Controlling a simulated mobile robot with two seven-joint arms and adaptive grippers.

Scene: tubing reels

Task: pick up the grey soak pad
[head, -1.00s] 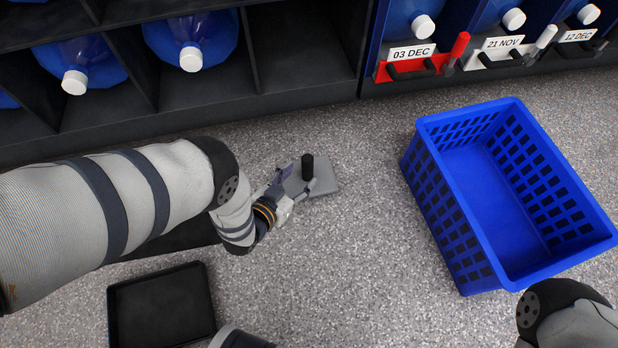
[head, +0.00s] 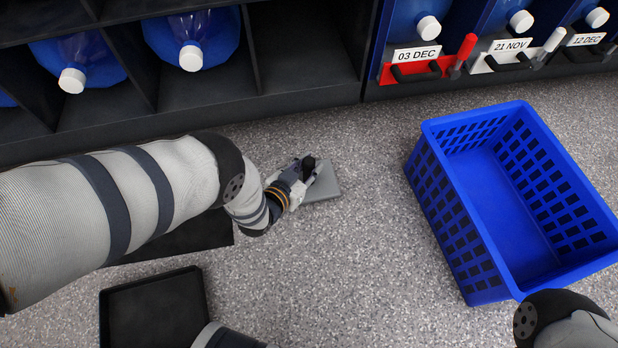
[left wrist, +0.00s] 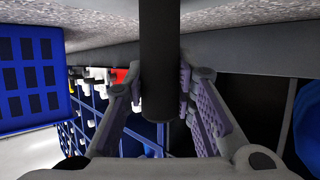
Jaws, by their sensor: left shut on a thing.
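The grey soak pad (head: 327,186) is a flat grey slab with an upright black handle (head: 308,162). My left gripper (head: 306,174) is shut on the handle and covers the pad's left part. In the left wrist view the dark handle (left wrist: 160,50) runs down between the two purple-padded fingers (left wrist: 162,88). My right gripper is out of view; only part of my right arm shows at the bottom right.
A blue perforated crate (head: 432,190) stands on the floor at the right. A black tray (head: 150,312) lies at the bottom left. A dark shelf (head: 300,98) with blue bottles and date-labelled bays runs along the back. Floor between pad and crate is clear.

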